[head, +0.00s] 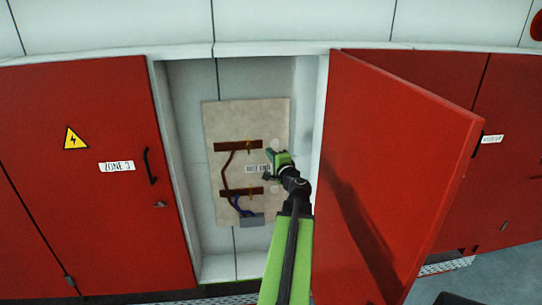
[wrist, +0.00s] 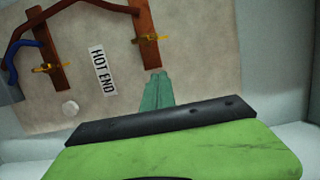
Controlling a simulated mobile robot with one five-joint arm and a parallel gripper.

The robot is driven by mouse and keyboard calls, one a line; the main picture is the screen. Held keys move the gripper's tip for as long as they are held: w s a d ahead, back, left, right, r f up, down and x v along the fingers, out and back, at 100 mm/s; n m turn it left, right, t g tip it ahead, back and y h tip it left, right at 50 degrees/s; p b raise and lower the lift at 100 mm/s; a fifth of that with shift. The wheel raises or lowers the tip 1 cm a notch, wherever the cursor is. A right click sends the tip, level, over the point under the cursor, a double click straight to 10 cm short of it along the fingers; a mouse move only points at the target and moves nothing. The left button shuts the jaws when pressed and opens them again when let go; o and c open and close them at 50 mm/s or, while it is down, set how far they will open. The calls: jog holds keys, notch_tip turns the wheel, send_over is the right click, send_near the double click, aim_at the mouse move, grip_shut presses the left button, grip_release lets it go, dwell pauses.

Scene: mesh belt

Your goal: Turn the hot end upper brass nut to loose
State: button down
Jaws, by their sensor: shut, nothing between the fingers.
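The upper brass nut (head: 248,145) sits at the right end of the upper brown bar on the beige panel (head: 215,120). It also shows in the wrist view (wrist: 150,38), at the upper middle, as a small brass piece across the bar. The lower brass nut (head: 250,191) is on the lower bar, and it shows at left in the wrist view (wrist: 48,68). My gripper (head: 268,154) is in front of the panel, right of the upper nut. In the wrist view its green fingers (wrist: 157,75) are together and empty, with their tips just short of the upper bar's end.
A "HOT END" label (wrist: 103,70) lies between the bars. Brown and blue cables run to a grey box (head: 252,220) at the panel's bottom. The open red door (head: 390,170) stands close right of my arm; a shut red door (head: 90,200) is at left.

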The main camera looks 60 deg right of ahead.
aim_at(249, 148)
jog(key=x, duration=0.6)
jog(key=shift+w+d, duration=0.1)
jog(key=shift+w+a, duration=0.95)
jog(key=shift+a, duration=0.15)
jog(key=shift+w+a, duration=0.3)
jog(key=shift+w, duration=0.15)
jog(key=shift+d, duration=0.25)
jog(key=shift+a, duration=0.15)
jog(key=shift+s+r, duration=0.1)
jog(key=shift+s, duration=0.1)
jog(key=shift+w+a+n, duration=0.1)
jog(key=shift+a+n, duration=0.05)
jog(key=shift+n, duration=0.25)
jog(key=shift+w+p, duration=0.1)
jog(key=shift+p, duration=0.2)
